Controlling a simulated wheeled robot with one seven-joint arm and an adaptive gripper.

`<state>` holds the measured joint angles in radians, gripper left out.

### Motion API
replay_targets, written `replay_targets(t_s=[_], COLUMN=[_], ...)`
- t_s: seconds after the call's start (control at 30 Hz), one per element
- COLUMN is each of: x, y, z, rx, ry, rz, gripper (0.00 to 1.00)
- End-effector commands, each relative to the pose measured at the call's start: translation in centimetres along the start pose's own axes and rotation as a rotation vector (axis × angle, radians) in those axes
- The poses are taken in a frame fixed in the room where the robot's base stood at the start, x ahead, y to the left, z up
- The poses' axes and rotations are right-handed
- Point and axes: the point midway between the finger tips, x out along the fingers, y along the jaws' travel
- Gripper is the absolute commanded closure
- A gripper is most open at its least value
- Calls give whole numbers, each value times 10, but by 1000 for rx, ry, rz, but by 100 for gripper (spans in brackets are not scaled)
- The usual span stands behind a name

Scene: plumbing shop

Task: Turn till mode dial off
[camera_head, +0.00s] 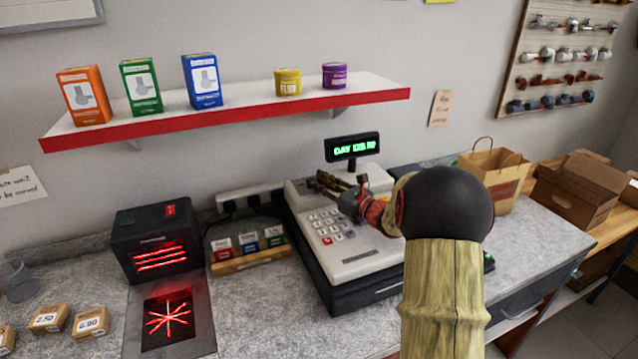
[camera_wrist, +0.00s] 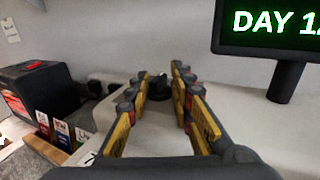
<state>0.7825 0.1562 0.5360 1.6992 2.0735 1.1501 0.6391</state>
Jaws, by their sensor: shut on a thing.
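The till (camera_head: 352,238) is a pale cash register with a keypad, standing on the grey counter. Its pole display (camera_head: 352,147) is lit with green text, partly readable as "DAY"; it also shows in the wrist view (camera_wrist: 272,28). My gripper (camera_head: 326,183) reaches over the back left of the till's top. In the wrist view, its yellow and dark fingers (camera_wrist: 160,80) are shut on the small dark mode dial (camera_wrist: 158,88), which shows between the fingertips. In the head view the fingers hide the dial. The dial's pointer direction cannot be made out.
A black scanner with red light (camera_head: 152,245) and a small wooden card tray (camera_head: 248,260) stand left of the till. A red-edged shelf (camera_head: 230,112) with boxes and tins hangs above. A paper bag (camera_head: 492,180) stands to the right.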

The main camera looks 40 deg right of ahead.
Motion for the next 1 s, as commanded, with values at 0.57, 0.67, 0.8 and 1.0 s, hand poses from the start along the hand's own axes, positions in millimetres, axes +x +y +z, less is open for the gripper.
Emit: replay_targets(t_s=[0.57, 0.67, 0.8, 1.0], x=[1, 1, 1, 1], y=[-3, -3, -2, -2], z=[-1, -2, -3, -3], rx=[3, 4, 5, 5], ry=[2, 3, 3, 4], rz=[264, 269, 268, 268], gripper=[100, 100, 100, 70])
